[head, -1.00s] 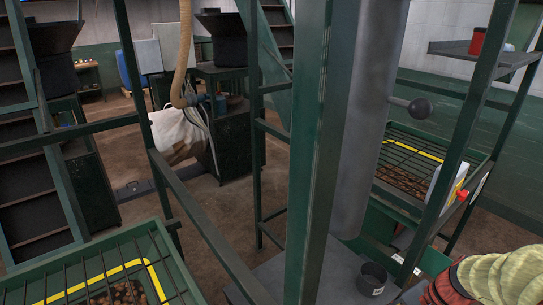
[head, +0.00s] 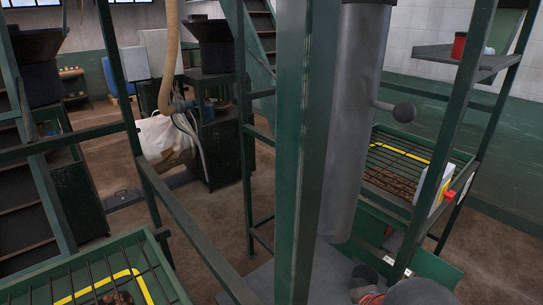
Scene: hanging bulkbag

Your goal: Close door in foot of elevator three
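A thick grey upright pipe (head: 352,130) stands behind a green steel post (head: 302,150). Low at right, below a grated bin (head: 400,165), a flat green panel (head: 432,264) slants outward near the floor. It may be the elevator-foot door, but I cannot tell for sure which elevator it belongs to. Its hinge and opening are partly hidden by a post.
A green grated hopper (head: 95,275) with a yellow line fills the lower left. A white bulk bag (head: 165,140) hangs behind. A shelf (head: 455,62) holds a red tin (head: 460,45). Rails and posts divide the space. Bare brown floor (head: 200,215) shows between them.

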